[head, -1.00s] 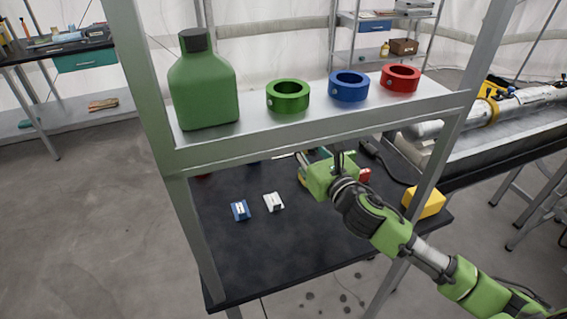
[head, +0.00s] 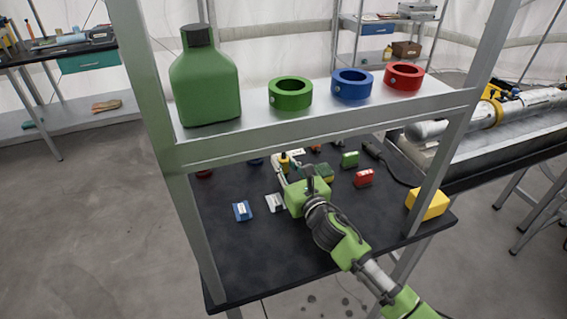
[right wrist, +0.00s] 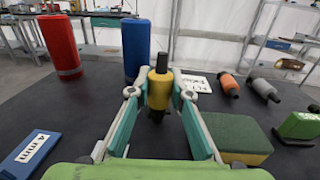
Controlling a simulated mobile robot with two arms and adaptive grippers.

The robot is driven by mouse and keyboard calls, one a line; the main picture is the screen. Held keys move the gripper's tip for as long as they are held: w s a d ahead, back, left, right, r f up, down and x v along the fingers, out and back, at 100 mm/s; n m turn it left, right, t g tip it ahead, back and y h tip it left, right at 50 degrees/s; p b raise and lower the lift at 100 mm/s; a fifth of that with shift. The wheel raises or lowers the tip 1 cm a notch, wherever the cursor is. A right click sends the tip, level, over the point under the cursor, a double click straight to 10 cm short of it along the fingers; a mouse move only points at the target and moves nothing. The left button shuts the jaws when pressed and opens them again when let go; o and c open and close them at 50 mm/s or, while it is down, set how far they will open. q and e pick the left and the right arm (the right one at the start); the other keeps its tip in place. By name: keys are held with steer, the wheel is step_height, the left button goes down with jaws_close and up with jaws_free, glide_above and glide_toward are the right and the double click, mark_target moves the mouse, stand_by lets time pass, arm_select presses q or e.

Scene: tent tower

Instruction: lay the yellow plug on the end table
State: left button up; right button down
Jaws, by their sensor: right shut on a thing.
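The yellow plug (right wrist: 158,88) is a yellow cylinder with black ends. In the right wrist view it is upright between the fingertips of my right gripper (right wrist: 160,95), which is shut on it. In the head view the plug (head: 284,162) shows as a small yellow piece at the tips of my right gripper (head: 286,170), over the black table under the shelf. I cannot tell whether its lower end touches the table. A black-topped table (head: 72,48) with a teal drawer stands at the far left; which table is the end table is not clear. My left gripper is not in view.
The raised shelf (head: 235,146) carries a green bottle (head: 205,85) and three rings. The black table (head: 262,255) holds red and blue cylinders (right wrist: 136,48), a green-yellow sponge (right wrist: 237,135), orange and grey plugs and several small blocks. Its front is clear.

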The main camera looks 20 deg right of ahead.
steer(key=shift+f, duration=0.1)
steer(key=c, duration=2.2)
jaws_free()
steer(key=shift+f, duration=0.1)
steer(key=shift+c, duration=0.2)
steer(key=o, duration=0.4)
steer(key=shift+s+r, duration=0.15)
steer(key=shift+r, duration=0.05)
steer(key=s, duration=0.4)
steer(key=s+d+b, duration=0.1)
steer(key=s, duration=0.6)
steer(key=shift+s+d, duration=0.2)
steer(key=shift+s, duration=0.15)
